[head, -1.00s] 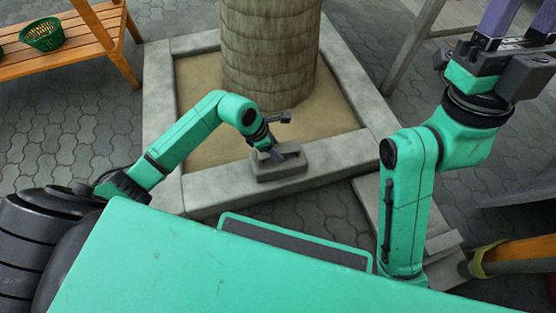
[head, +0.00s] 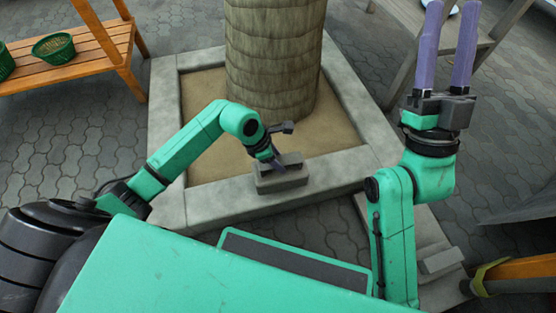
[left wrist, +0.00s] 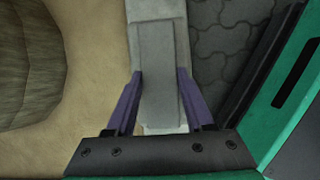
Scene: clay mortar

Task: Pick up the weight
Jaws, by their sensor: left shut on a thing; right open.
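The weight (head: 284,182) is a grey block with a raised grip on top, on the stone kerb in front of the tree trunk. My left gripper (head: 277,164) is at its top in the head view. In the left wrist view the purple fingers (left wrist: 162,92) lie on both sides of the weight (left wrist: 158,75), shut on it. Whether its underside is clear of the kerb cannot be told. My right gripper (head: 447,50) is at the upper right, open and empty, with its purple fingers pointing up.
The stone kerb (head: 225,205) frames a sandy bed around the thick trunk (head: 272,60). A wooden bench (head: 75,65) with green baskets (head: 53,46) stands at the upper left. A grey wooden frame (head: 395,50) is at the upper right. Paving (head: 90,150) lies open at the left.

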